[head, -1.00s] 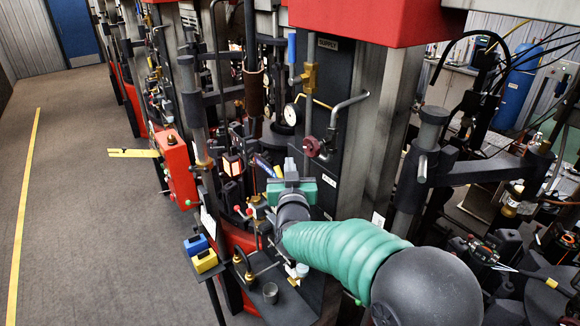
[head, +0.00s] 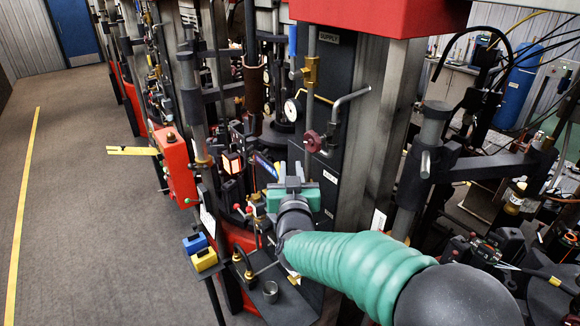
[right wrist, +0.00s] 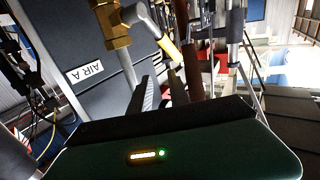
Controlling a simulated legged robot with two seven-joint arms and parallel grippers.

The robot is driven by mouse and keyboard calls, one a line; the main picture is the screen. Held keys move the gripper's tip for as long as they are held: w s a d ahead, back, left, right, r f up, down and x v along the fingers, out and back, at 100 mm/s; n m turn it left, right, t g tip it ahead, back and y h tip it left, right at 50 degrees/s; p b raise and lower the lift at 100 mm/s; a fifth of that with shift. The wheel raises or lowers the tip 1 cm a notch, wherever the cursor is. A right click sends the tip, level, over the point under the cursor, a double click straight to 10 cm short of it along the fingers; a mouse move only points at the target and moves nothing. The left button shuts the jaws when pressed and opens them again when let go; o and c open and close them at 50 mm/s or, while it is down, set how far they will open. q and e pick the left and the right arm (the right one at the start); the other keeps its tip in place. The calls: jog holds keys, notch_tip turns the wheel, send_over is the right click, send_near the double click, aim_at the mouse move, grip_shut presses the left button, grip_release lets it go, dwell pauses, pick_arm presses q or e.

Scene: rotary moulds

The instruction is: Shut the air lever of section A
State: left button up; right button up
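The AIR A label (right wrist: 85,73) is on a dark panel in the right wrist view. Beside it is a brass valve (right wrist: 113,28) on a grey pipe. A bent grey lever with a yellow end (right wrist: 168,48) reaches from the valve towards the right. My right gripper (head: 291,171) is in front of the dark panel in the head view. Its fingers also show in the right wrist view (right wrist: 162,90), apart and below the lever's yellow end. I see nothing held between them. In the head view the gripper partly covers this area. My left gripper is not in view.
A SUPPLY panel (head: 336,45) with another brass valve (head: 311,70) and a dark red handwheel (head: 312,141) is above the gripper. A red box (head: 176,165) and a small shelf with a cup (head: 270,291) are close by. The floor at left is clear.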

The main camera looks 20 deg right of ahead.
jog(key=b+v, duration=0.3)
jog(key=v, duration=1)
jog(key=shift+s+d, duration=0.25)
jog(key=shift+f, duration=0.1)
jog(key=shift+c, duration=0.2)
